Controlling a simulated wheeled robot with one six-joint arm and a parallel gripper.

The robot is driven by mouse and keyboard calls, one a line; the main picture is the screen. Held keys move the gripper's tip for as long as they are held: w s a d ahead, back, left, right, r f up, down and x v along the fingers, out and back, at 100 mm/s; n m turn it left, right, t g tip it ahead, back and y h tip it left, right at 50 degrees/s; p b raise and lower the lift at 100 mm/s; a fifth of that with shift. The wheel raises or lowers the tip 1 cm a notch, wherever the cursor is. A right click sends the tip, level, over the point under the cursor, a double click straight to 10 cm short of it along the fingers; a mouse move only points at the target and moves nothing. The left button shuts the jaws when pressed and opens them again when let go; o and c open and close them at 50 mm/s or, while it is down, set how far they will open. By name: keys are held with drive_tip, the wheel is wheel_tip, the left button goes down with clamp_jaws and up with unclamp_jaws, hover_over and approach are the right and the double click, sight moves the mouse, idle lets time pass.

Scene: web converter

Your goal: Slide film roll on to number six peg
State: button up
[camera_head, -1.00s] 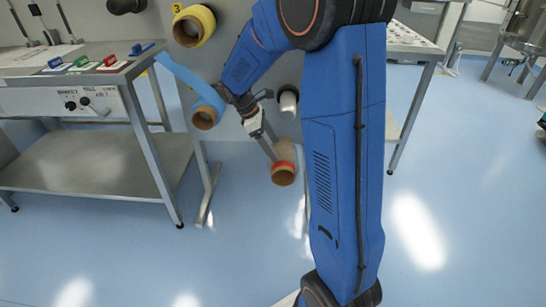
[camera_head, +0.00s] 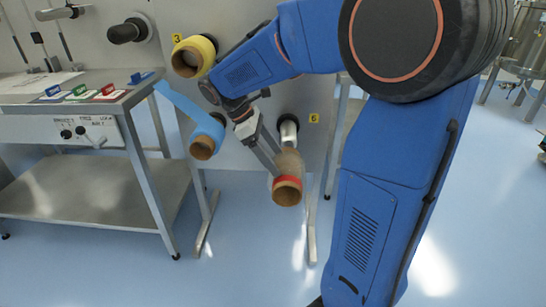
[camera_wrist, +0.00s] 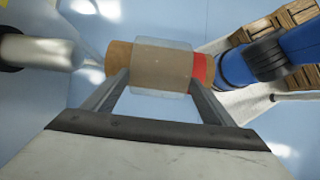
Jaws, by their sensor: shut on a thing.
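A film roll (camera_head: 289,166) with a brown core, clear wrap and a red band at its near end is held between the fingers of my gripper (camera_head: 268,155). The number six peg (camera_head: 288,130), a pale metal cylinder, sticks out of the grey panel just behind and above the roll, left of the yellow "6" label (camera_head: 314,118). In the wrist view, my gripper (camera_wrist: 160,95) grips the roll (camera_wrist: 155,65) from both sides. The peg (camera_wrist: 40,50) lies left of the roll's core end there.
A yellow roll (camera_head: 193,56) hangs by the "3" label, and a blue roll (camera_head: 207,137) with a blue film strip hangs below it. A black-ended peg (camera_head: 129,31) is at upper left. A metal bench (camera_head: 95,85) stands left. The floor in front is clear.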

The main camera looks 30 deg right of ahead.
drive_tip(key=shift+w+d, duration=0.1)
drive_tip(key=shift+w, duration=0.05)
drive_tip(key=shift+w+d, duration=0.5)
drive_tip(key=shift+w, duration=0.25)
drive_tip(key=shift+w+d, duration=0.45)
drive_tip(key=shift+w, duration=0.25)
drive_tip(key=shift+w+d, duration=0.5)
drive_tip(key=shift+w, duration=0.25)
drive_tip(key=shift+w+d, duration=0.8)
drive_tip(key=shift+w, duration=0.35)
idle(1.2)
drive_tip(key=shift+w+d, duration=0.65)
drive_tip(key=shift+w, duration=0.35)
drive_tip(key=shift+w+d, duration=0.65)
drive_tip(key=shift+w, duration=0.3)
drive_tip(key=shift+w+d, duration=0.1)
drive_tip(key=shift+w+d, duration=0.7)
drive_tip(key=shift+w, duration=0.3)
drive_tip(key=shift+w+d, duration=0.65)
drive_tip(key=shift+w, duration=0.35)
